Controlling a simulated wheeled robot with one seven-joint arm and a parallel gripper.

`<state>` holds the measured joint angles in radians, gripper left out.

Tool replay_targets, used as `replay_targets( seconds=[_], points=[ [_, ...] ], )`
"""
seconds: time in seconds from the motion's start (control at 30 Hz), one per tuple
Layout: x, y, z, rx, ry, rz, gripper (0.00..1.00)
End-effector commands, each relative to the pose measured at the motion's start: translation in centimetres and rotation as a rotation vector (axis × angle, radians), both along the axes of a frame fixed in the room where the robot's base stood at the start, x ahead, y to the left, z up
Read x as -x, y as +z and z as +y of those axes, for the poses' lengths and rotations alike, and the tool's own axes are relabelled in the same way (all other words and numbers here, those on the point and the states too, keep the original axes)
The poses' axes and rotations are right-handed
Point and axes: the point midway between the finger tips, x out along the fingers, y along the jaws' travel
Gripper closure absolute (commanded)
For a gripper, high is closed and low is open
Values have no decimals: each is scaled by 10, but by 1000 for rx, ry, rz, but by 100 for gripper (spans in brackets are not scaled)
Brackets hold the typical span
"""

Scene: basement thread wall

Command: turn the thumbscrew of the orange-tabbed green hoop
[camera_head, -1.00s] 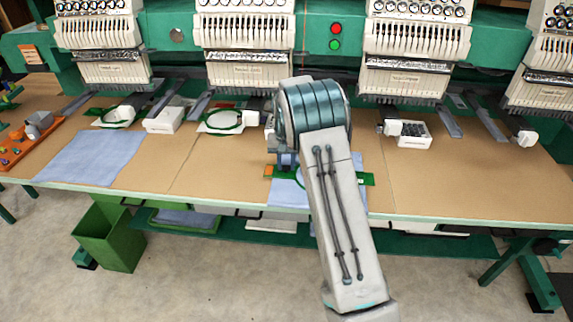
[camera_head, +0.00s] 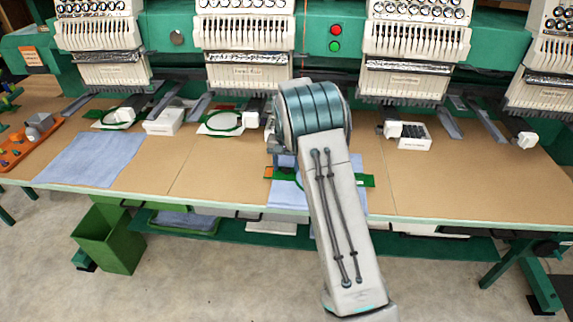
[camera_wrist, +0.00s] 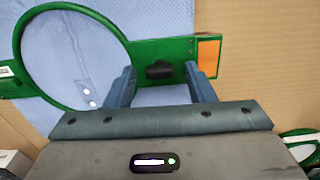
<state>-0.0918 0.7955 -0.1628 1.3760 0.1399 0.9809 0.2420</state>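The orange-tabbed green hoop (camera_wrist: 129,51) lies on light blue cloth (camera_wrist: 90,45). Its orange tab (camera_wrist: 208,55) is at the right end of its bracket in the wrist view. The dark thumbscrew (camera_wrist: 158,70) sits on the bracket between the hoop ring and the tab. My gripper (camera_wrist: 160,76) is open, with one finger to each side of the thumbscrew in the picture; I see no finger touching it. In the head view my arm hides most of the hoop; the orange tab (camera_head: 268,172) and the green right end (camera_head: 367,180) show.
The hoop lies near the front edge of a brown table (camera_head: 450,185). Another green hoop (camera_head: 222,121) lies behind to the left, and a small white tray (camera_head: 414,137) behind to the right. Embroidery heads (camera_head: 247,45) hang over the back. A blue cloth (camera_head: 92,158) lies at left.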

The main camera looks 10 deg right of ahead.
Motion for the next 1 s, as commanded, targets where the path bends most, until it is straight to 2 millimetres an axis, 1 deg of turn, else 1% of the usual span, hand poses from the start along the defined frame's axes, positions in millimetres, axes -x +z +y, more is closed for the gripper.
replay_targets(
  seconds=[0.2, 0.27, 0.33, 0.47, 0.6, 0.8, 0.9, 1.0],
  points=[
    [0, 2, 0, 0, 0, 0, 51],
    [0, 5, 0, 0, 0, -1, 51],
    [-1, 14, 0, 0, 0, -3, 51],
    [-1, 39, 0, 1, 0, -5, 51],
    [-1, 73, 0, 0, 0, -5, 51],
    [0, 113, 0, 0, 0, -3, 51],
    [0, 126, 0, 0, 0, -1, 51],
    [0, 134, 0, 0, 0, -1, 51]
  ],
)
